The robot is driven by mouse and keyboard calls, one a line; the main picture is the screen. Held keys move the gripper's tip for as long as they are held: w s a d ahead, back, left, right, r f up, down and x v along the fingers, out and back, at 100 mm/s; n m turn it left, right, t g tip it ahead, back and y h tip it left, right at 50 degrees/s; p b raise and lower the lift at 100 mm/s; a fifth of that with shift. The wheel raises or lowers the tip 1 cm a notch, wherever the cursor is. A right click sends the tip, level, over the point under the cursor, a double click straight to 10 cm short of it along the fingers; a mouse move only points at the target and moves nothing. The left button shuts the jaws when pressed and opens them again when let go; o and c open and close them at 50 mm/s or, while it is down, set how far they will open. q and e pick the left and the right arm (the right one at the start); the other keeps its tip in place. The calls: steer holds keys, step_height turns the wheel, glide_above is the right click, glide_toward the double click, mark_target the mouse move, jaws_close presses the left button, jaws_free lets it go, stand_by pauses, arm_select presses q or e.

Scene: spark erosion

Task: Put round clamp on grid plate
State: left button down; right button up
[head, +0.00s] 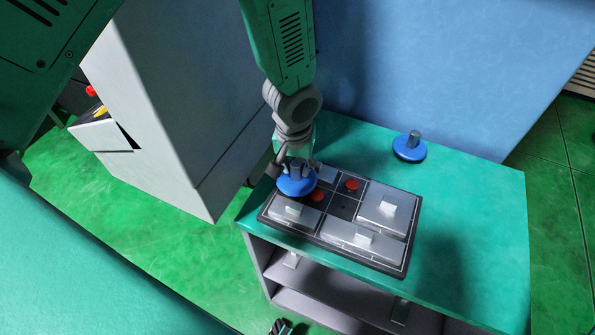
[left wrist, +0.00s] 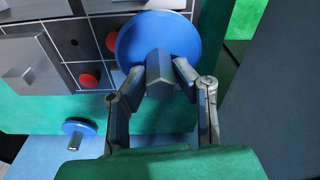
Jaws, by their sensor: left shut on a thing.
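My left gripper (head: 297,169) is shut on the grey post of a blue round clamp (head: 296,184). The held clamp's blue disc shows broadly in the left wrist view (left wrist: 150,40), with the gripper fingers (left wrist: 159,78) on both sides of its post. The clamp is over the upper-left part of the dark grid plate (head: 344,207) in the head view. I cannot tell whether its disc touches the plate. A second blue round clamp (head: 409,151) stands upright on the green tabletop behind the plate; it also shows in the left wrist view (left wrist: 78,128).
The grid plate carries silver blocks (head: 388,210) and red round pieces (head: 352,185). The green tabletop (head: 470,220) is clear to the right. A grey cabinet (head: 180,100) stands left of the table, and a blue wall panel (head: 440,60) stands behind it.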

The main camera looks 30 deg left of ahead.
mark_target(296, 163)
arm_select(q)
step_height(296, 163, up, 7)
steer(key=shift+r, duration=0.15)
steer(key=shift+w+a+f+b, duration=0.1)
steer(key=shift+a+f+b, duration=0.1)
steer(key=shift+f+b, duration=0.95)
steer(key=shift+s+a+f+b, duration=0.15)
steer(key=shift+f+b, duration=0.55)
steer(key=shift+f, duration=1)
steer(key=shift+w+a+f+b, duration=0.2)
steer(key=shift+f+b, duration=0.7)
steer(key=shift+f, duration=0.5)
steer(key=shift+f+b, duration=0.3)
steer(key=shift+f, duration=0.2)
steer(key=c, duration=1.2)
jaws_free()
steer(key=shift+r, duration=0.5)
steer(key=r, duration=0.3)
steer(key=s+r, duration=0.1)
steer(key=r, duration=0.6)
steer(key=shift+s+d+r, duration=0.25)
steer(key=shift+d+r, duration=0.05)
steer(key=shift+r, duration=0.1)
steer(key=shift+f, duration=0.1)
